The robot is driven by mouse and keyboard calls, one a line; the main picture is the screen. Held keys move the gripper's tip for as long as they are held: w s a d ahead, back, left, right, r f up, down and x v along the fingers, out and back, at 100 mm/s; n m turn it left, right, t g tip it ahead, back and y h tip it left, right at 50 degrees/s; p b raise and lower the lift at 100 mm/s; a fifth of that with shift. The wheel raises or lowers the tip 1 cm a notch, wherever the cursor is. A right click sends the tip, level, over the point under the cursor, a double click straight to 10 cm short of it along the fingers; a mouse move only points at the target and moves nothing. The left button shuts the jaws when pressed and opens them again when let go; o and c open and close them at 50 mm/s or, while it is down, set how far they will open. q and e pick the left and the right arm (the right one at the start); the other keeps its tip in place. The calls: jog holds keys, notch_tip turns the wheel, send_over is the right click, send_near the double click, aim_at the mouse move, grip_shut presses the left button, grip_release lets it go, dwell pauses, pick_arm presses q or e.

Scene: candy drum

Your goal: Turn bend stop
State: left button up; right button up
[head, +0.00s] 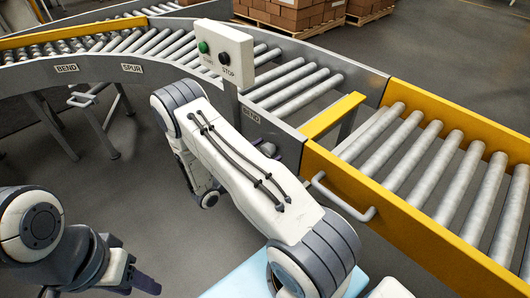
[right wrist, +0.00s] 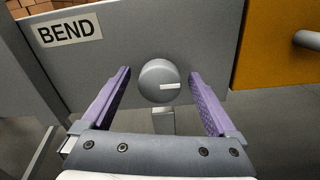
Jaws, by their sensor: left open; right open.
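A round grey knob (right wrist: 153,75) with a white pointer line sits on a grey panel in the right wrist view, right of and below a BEND label (right wrist: 68,30). The line points to the right, roughly level. My right gripper (right wrist: 160,72) is open, with one purple finger on each side of the knob and a visible gap to each; contact is not seen.
A control box (head: 222,52) with a green START button and a black STOP button stands above the conveyor. A yellow-sided roller gate (head: 400,215) with a grey handle (head: 340,200) lies to the right. Other BEND and SPUR (head: 131,68) labels mark the curved conveyor at left.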

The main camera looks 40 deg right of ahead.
jog(key=c, duration=1.4)
jog(key=shift+r+n, duration=0.1)
jog(key=shift+n, duration=0.2)
jog(key=n+p, duration=0.1)
jog(key=n, duration=0.1)
jog(key=shift+n+p, duration=0.4)
jog(key=n+p, duration=0.1)
jog(key=n, duration=0.4)
jog(key=shift+w+p, duration=0.15)
jog(key=shift+p, duration=0.25)
jog(key=n+p, duration=0.1)
jog(key=n, duration=0.4)
jog(key=shift+w+a, duration=0.1)
jog(key=shift+f+n+p, duration=0.15)
jog(key=shift+n, duration=1)
jog(key=shift+f+n+p, duration=0.15)
jog(key=shift+n, duration=1)
